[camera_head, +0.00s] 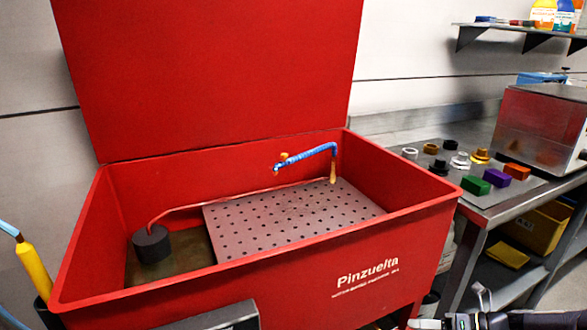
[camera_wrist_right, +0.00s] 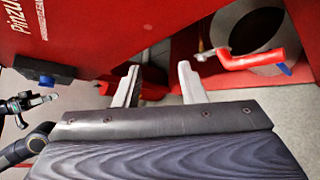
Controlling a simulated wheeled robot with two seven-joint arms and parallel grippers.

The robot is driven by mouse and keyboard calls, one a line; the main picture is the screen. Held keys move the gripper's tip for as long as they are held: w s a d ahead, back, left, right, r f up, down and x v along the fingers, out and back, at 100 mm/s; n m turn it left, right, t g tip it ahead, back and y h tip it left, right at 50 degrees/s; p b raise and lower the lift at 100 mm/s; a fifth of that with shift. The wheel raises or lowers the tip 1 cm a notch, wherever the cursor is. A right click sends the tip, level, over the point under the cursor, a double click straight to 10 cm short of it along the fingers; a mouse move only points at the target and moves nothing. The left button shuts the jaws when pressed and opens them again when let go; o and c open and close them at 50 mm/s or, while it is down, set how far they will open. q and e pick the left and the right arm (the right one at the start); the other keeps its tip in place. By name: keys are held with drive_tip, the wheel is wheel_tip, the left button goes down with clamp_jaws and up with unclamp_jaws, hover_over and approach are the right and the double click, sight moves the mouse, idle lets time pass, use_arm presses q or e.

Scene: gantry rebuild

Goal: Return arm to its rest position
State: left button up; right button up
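My right gripper (camera_wrist_right: 160,84) shows in the right wrist view, its two pale fingers spread apart with nothing between them. In the head view it shows at the bottom right edge (camera_head: 430,322), below the front of the red parts washer (camera_head: 392,272), mostly cut off. My left gripper is not seen in the head view. A black and silver part (camera_wrist_right: 25,103) shows at the left of the wrist view; I cannot tell what it belongs to.
The washer's lid (camera_head: 210,75) stands open, with a perforated tray (camera_head: 290,222) inside. A steel bench (camera_head: 500,208) at the right holds several small coloured blocks and rings. In the wrist view, a red pipe (camera_wrist_right: 255,60) lies by a round grey opening, right of the fingers.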

drive_tip(key=s+a+r+n+g+h, duration=0.35)
drive_tip(key=s+a+r+n, duration=0.65)
drive_tip(key=n, duration=0.7)
drive_tip(key=s+a+r+n+t+h, duration=0.1)
drive_tip(key=s+n+h, duration=0.1)
drive_tip(key=s+n, duration=0.55)
drive_tip(key=s+r+n+t+h, duration=0.1)
drive_tip(key=s+n+t+h, duration=0.15)
drive_tip(key=s+n, duration=0.45)
wheel_tip(320, 180, up, 23)
drive_tip(key=w+n+p, duration=0.1)
drive_tip(key=p, duration=2.1)
drive_tip(key=shift+f+g+p, duration=0.2)
drive_tip(key=shift+g+p, duration=0.1)
drive_tip(key=shift+p, duration=0.1)
drive_tip(key=shift+w, duration=0.1)
